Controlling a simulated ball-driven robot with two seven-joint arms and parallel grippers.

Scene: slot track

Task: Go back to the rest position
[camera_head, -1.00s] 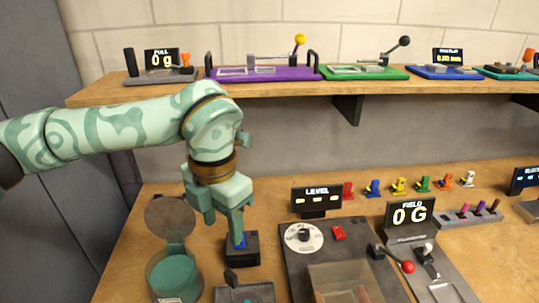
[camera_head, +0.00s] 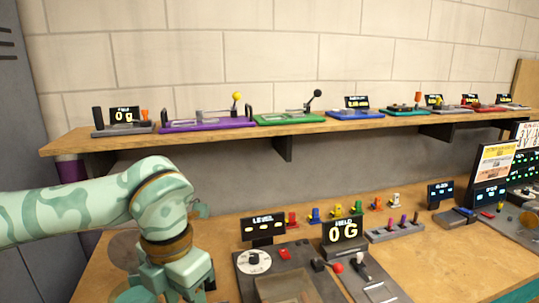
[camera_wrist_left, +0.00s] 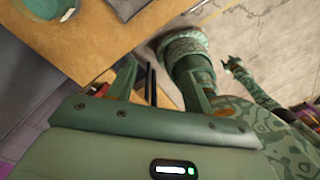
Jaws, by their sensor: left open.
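My left arm comes in from the left in the head view, and my left gripper (camera_head: 185,290) is low, over the near left of the bench, with its fingertips cut off by the bottom edge. In the left wrist view the left gripper (camera_wrist_left: 160,72) has its two fingers spread apart, with nothing held between them. It points past the bench edge, toward the floor and my own body. A small green claw-like end (camera_wrist_left: 233,66) in that view may be my right gripper; it is too small to tell its state.
The wooden bench (camera_head: 455,262) holds a LEVEL display (camera_head: 263,229), a FIELD display (camera_head: 344,233) and several small coloured pieces. A shelf (camera_head: 230,130) above carries several devices. In the left wrist view the bench edge (camera_wrist_left: 150,35) lies close to the left gripper.

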